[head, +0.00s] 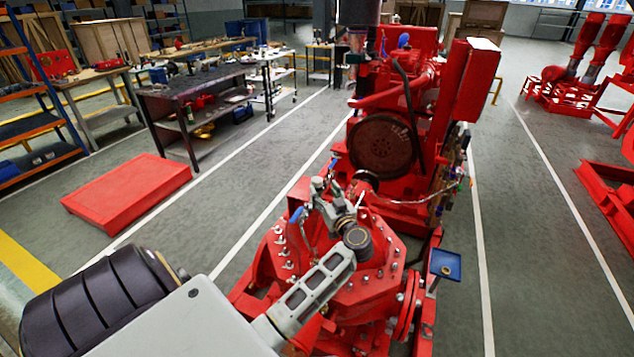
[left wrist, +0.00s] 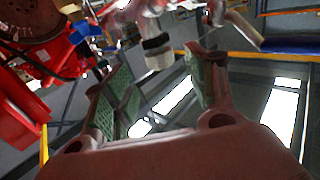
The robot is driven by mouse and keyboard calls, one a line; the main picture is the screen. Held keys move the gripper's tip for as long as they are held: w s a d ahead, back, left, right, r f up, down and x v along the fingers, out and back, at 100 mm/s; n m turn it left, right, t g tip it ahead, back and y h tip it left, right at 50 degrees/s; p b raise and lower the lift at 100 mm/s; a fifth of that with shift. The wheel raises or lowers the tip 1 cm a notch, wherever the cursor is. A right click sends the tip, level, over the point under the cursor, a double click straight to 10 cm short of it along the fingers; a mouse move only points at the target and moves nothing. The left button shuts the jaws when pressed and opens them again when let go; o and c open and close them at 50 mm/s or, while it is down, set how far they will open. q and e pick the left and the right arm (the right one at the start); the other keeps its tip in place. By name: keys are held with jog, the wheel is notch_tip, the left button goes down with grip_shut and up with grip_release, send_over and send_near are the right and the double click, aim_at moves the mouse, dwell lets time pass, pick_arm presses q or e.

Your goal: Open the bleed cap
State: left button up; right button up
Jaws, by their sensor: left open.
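The red pump (head: 375,270) stands in the lower middle of the head view, with bolts and small fittings on top. My left gripper (head: 322,195) is over its top, among pipe fittings and blue-handled valves (head: 297,215). In the left wrist view my left gripper (left wrist: 160,70) is open, its green-padded fingers apart. A pale fitting with a black ring (left wrist: 157,52) shows between and beyond the fingertips, apart from both pads. It may be the bleed cap, but I cannot tell for sure. In the head view my gripper hides that spot. My right gripper is not in view.
The red engine with a round dark flywheel (head: 382,147) stands behind the pump. A small blue tray (head: 445,265) is at its right. A red plate (head: 128,195) lies on the floor at left, before a dark workbench (head: 205,95).

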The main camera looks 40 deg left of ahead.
aim_at(319, 184)
pick_arm(q)
jog(key=x, duration=0.5)
jog(key=shift+w+a, duration=0.1)
jog(key=shift+a, duration=0.1)
jog(key=shift+w+a, duration=0.25)
jog(key=shift+a, duration=0.45)
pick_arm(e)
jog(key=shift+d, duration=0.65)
pick_arm(q)
jog(key=shift+c, duration=0.5)
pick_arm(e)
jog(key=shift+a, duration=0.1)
pick_arm(q)
jog(key=c, duration=1)
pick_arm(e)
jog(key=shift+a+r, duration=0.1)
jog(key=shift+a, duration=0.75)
